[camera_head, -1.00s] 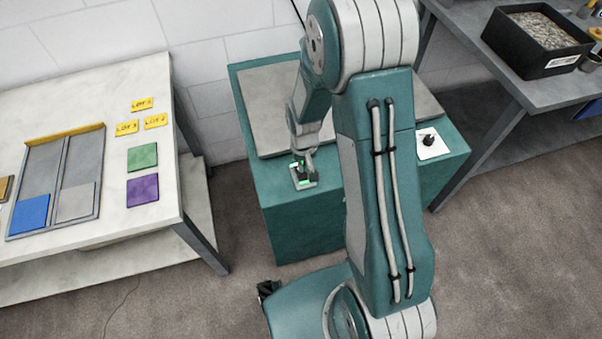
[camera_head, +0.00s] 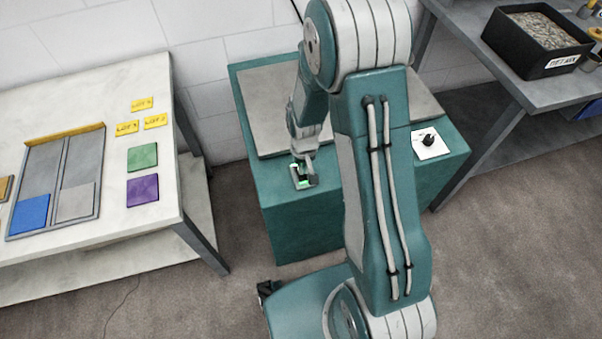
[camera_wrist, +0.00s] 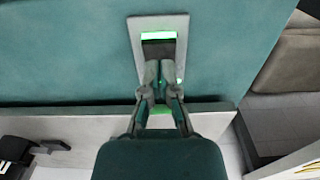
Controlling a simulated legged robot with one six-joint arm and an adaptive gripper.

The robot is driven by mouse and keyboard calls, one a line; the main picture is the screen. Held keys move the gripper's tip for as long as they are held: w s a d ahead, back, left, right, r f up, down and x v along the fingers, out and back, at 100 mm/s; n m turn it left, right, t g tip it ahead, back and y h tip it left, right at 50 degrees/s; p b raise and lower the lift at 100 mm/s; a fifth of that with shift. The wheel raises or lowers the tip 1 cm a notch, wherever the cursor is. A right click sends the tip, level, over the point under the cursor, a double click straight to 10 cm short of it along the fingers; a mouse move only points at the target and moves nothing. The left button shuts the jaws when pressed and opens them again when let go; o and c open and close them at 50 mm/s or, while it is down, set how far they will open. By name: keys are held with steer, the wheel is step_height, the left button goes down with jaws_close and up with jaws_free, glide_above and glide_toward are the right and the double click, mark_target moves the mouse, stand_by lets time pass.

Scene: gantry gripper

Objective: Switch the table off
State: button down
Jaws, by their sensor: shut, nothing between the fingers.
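The teal table (camera_head: 285,222) has a grey plate on top. A small switch (camera_head: 303,182) with a light frame and green light sits near its front left edge. In the wrist view the switch (camera_wrist: 158,20) shows a bright green band, a dark middle and a little green beside my fingers. My gripper (camera_head: 304,160) is shut and empty, its fingertips at the switch. In the wrist view my gripper (camera_wrist: 160,68) covers part of the switch's lower half. I cannot tell whether the tips touch it.
A black knob (camera_head: 428,141) on a white plate sits at the table's right. A white bench (camera_head: 100,85) with coloured tiles stands left. A grey bench (camera_head: 470,30) with a black bin of gravel (camera_head: 535,50) stands right.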

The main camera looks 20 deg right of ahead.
steer(key=shift+f, duration=1.1)
stand_by(0.6)
steer(key=shift+r, duration=3.55)
steer(key=shift+r, duration=0.1)
step_height(320, 180, up, 9)
steer(key=t, duration=0.1)
glide_above(303, 176)
steer(key=s, duration=0.1)
steer(key=s+r+t, duration=0.4)
steer(key=s+r, duration=1.3)
steer(key=r, duration=0.1)
steer(key=shift+r+t, duration=0.25)
steer(key=shift+t, duration=0.05)
